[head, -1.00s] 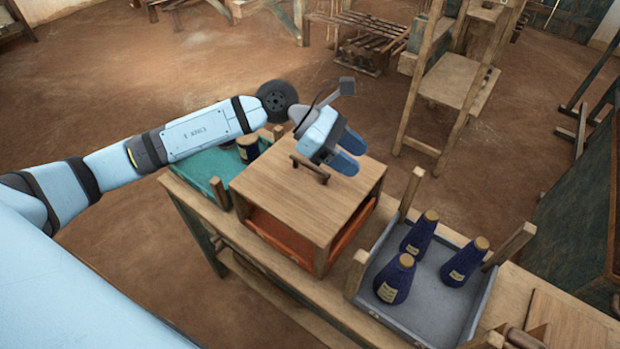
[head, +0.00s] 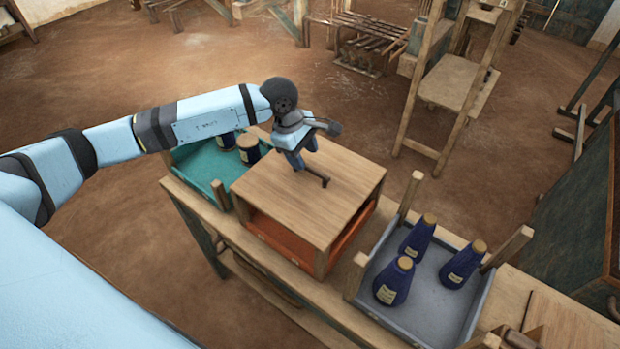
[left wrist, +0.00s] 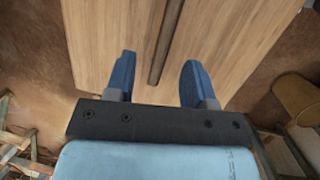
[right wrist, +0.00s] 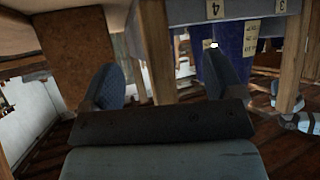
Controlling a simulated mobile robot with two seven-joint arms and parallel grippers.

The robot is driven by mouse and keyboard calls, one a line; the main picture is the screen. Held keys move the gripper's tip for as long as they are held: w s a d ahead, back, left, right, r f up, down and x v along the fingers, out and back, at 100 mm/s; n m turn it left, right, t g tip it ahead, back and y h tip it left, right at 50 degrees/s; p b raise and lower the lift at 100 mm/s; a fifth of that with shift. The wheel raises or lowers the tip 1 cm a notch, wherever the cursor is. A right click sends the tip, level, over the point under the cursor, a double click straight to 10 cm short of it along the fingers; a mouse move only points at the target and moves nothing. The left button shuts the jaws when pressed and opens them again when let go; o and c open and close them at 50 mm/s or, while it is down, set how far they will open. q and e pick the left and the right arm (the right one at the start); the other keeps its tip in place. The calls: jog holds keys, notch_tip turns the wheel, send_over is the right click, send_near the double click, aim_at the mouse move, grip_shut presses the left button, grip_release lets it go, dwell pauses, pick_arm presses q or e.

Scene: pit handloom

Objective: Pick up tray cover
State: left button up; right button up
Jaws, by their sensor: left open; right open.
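The tray cover (head: 290,205) is a wooden box-like lid with a dark bar handle (head: 318,177) on its top. It sits over an orange tray (head: 275,243) on the bench. My left gripper (head: 306,160) is open and points down over the cover at its handle. In the left wrist view the dark handle (left wrist: 166,45) runs lengthwise between the two blue fingers (left wrist: 158,80), with the cover's top (left wrist: 115,40) behind; I cannot tell if they touch it. My right gripper (right wrist: 165,85) is open and empty in the right wrist view, away from the cover.
A teal tray (head: 195,165) with dark cones is left of the cover. A grey tray (head: 425,310) with three blue cones (head: 417,238) is at right, with wooden posts at its corners. Wooden legs (right wrist: 155,50) stand near my right gripper.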

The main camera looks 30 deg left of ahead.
aim_at(309, 167)
pick_arm(q)
jog(key=x, duration=0.1)
jog(key=p+x, duration=0.1)
jog(key=x, duration=0.1)
jog(key=p+x, duration=0.1)
jog(key=shift+s+d+f, duration=0.2)
jog(key=shift+d, duration=0.1)
jog(key=shift+f, duration=0.4)
jog(key=shift+c, duration=0.2)
grip_shut()
jog(key=shift+w, duration=0.1)
